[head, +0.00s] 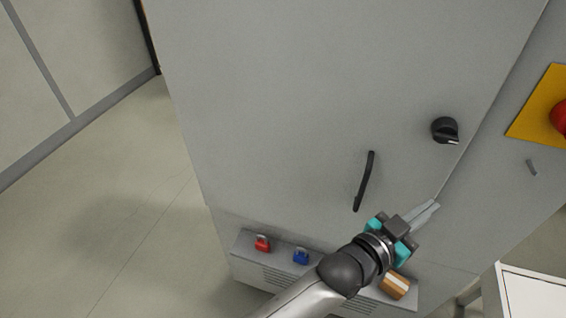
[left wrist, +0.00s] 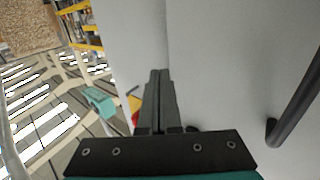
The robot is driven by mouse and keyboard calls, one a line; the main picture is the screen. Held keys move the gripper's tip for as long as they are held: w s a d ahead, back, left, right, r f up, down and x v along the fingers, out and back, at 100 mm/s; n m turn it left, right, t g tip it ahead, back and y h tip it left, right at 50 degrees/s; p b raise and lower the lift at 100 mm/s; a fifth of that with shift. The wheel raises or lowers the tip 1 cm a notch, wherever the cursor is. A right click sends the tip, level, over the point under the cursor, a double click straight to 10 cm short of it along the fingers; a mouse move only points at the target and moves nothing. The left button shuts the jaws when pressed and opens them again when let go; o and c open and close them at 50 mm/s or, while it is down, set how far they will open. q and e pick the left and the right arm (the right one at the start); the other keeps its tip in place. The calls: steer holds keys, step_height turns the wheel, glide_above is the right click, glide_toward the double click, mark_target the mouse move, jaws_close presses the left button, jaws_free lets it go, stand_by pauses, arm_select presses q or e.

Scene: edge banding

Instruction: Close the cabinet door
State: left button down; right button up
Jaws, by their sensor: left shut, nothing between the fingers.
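The grey cabinet door (head: 290,110) fills the middle of the head view. It has a black bar handle (head: 364,181) and a black round knob (head: 445,130). Its right edge looks almost level with the cabinet frame; I cannot tell whether a small gap is left. My left gripper (head: 432,207) is shut and empty, its fingertips at the lower part of that edge, right of the handle. In the left wrist view the shut fingers (left wrist: 160,78) lie over the seam, with the handle (left wrist: 296,108) to the right. I cannot tell if they touch. My right gripper is not in view.
A ledge below the door carries a red padlock (head: 262,243), a blue padlock (head: 301,256) and an orange-and-white item (head: 396,285). A red button on a yellow plate (head: 530,110) is at right. A white table (head: 535,292) stands lower right. Floor at left is clear.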

arm_select(q)
steer(key=s+a+p, duration=0.3)
steer(key=s+p, duration=0.2)
steer(key=s, duration=0.5)
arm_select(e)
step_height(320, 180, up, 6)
arm_select(q)
steer(key=a+f+n+g+y+b, duration=0.1)
steer(key=a+f+y+b, duration=0.35)
steer(key=f, duration=0.75)
steer(key=s+a+f+n+g+y+b, duration=0.1)
steer(key=a+f+n+b, duration=0.1)
steer(key=a+f, duration=0.8)
steer(key=a+f+n+g+y+b, duration=0.1)
steer(key=a+f+y+b, duration=0.25)
steer(key=f, duration=1.05)
steer(key=s+a+f+n+g+y+b, duration=0.4)
steer(key=s+a+f+g+y+b, duration=0.1)
steer(key=s+a+f, duration=1.6)
steer(key=s+f+g+b, duration=0.1)
steer(key=s+f+b, duration=0.1)
steer(key=s, duration=0.1)
steer(key=shift+a+g, duration=0.35)
steer(key=shift+g, duration=0.05)
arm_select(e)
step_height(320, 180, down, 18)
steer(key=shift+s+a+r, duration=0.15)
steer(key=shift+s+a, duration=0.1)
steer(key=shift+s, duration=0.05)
